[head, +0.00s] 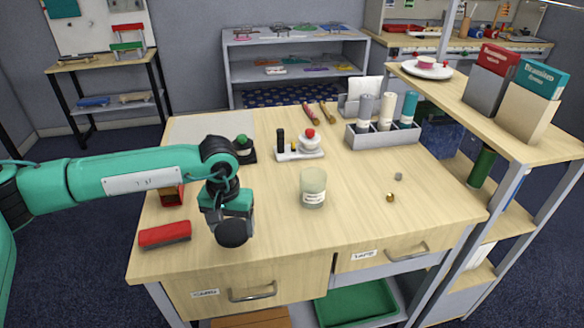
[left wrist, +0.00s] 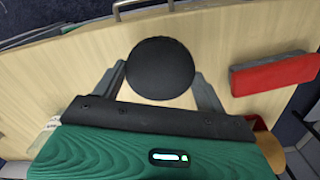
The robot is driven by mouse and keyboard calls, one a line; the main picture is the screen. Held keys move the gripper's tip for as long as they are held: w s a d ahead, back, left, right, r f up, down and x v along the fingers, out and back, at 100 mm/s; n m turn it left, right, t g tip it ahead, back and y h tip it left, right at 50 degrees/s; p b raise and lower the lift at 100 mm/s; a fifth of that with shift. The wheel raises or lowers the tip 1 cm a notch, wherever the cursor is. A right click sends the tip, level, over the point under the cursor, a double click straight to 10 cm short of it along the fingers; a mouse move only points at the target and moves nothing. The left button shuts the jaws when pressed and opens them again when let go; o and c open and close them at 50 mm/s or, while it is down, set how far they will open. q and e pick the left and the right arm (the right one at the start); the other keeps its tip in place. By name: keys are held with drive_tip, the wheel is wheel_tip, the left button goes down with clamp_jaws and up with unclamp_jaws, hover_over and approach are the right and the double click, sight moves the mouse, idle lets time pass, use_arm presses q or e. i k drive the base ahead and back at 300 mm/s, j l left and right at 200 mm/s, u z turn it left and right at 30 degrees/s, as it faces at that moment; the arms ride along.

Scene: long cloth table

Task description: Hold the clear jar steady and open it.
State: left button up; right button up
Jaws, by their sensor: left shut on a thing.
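The clear jar (head: 313,187) stands upright near the middle of the wooden table. It looks pale and cloudy, has a white label, and no black lid shows on its top. My left gripper (head: 236,217) is left of the jar, above the table's front left part. It is shut on a round black lid (head: 232,234), and the jar is apart from it. In the left wrist view the lid (left wrist: 160,68) sits between the two grey fingers. My right gripper is not in view.
A red block (head: 165,234) lies left of my gripper. Behind the jar are a tray with a red-knobbed piece (head: 308,140) and a grey rack of bottles (head: 385,135). The table around the jar is clear.

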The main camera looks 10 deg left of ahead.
sight(313, 181)
drive_tip(key=i+l+z, duration=0.2)
drive_tip(key=l+z, duration=0.25)
drive_tip(key=i+l+z, duration=0.3)
drive_tip(key=z, duration=0.2)
drive_tip(key=i+l+u, duration=0.35)
drive_tip(key=l, duration=0.15)
drive_tip(key=i+l+u, duration=0.1)
drive_tip(key=i+u, duration=0.15)
drive_tip(key=u, duration=0.15)
drive_tip(key=i+l+u, duration=0.2)
drive_tip(key=u, duration=0.2)
